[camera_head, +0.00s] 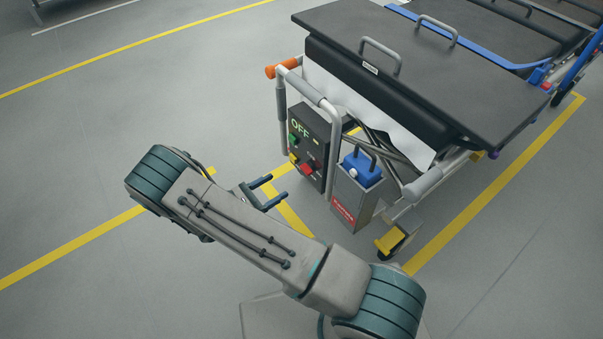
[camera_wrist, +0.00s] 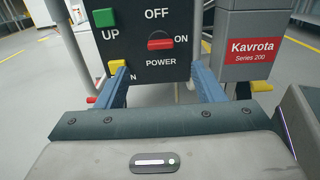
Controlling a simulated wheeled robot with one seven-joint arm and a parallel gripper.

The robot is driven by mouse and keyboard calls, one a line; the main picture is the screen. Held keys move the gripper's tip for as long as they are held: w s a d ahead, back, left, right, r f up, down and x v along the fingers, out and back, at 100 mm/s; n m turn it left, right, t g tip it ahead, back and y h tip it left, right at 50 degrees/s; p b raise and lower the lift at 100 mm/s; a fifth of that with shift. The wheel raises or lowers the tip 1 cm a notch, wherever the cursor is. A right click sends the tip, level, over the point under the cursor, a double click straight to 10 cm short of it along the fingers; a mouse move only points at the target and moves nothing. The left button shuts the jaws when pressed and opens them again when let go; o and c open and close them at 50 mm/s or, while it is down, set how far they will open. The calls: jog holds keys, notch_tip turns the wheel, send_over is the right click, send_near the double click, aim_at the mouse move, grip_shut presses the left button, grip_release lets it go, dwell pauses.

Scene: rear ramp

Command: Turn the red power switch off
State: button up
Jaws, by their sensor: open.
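The red power switch (camera_wrist: 160,42) sits on the dark control panel (camera_wrist: 140,75) in the wrist view. Its red bar lies horizontal, with OFF printed above it and ON to its right. In the head view the switch (camera_head: 307,169) is the small red part low on the panel (camera_head: 322,130). My gripper (camera_head: 276,188) is open and empty, in front of the panel. In the wrist view my gripper (camera_wrist: 160,74) has one finger on each side below the switch. I see no contact with the switch.
A green UP button (camera_wrist: 103,18) and a yellow button (camera_wrist: 120,68) are left of the switch. A grey box marked Kavrota (camera_wrist: 254,50) is to the right. Grey rails (camera_head: 283,105) flank the panel.

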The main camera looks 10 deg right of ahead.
aim_at(303, 170)
jog(key=b+x, duration=0.2)
jog(key=x, duration=0.9)
jog(key=shift+s, duration=0.1)
jog(key=c, duration=1)
